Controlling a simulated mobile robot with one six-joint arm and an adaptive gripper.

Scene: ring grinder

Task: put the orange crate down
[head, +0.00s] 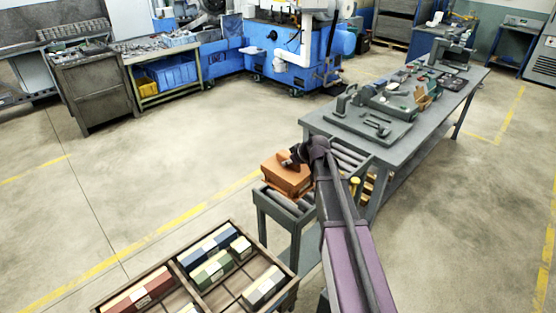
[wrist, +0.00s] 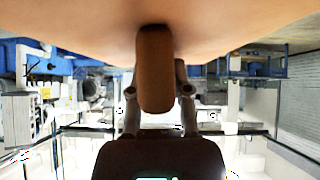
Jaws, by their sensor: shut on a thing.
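The orange crate (head: 284,181) is over the left part of a grey roller stand (head: 262,213). The head view does not clearly show whether its underside touches the rollers. My gripper (head: 296,157) is at the crate's upper side, partly hidden by my wrist. In the wrist view the crate (wrist: 80,18) fills the top of the picture, and its upright grip (wrist: 154,75) lies between the two fingers of my gripper (wrist: 158,98), which is shut on it.
A wooden tray (head: 180,258) with coloured blocks in compartments stands at the front left. A long grey workbench (head: 318,122) with tools runs along the right of the stand. A blue machine (head: 285,48) stands at the back. Open floor lies left of the stand.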

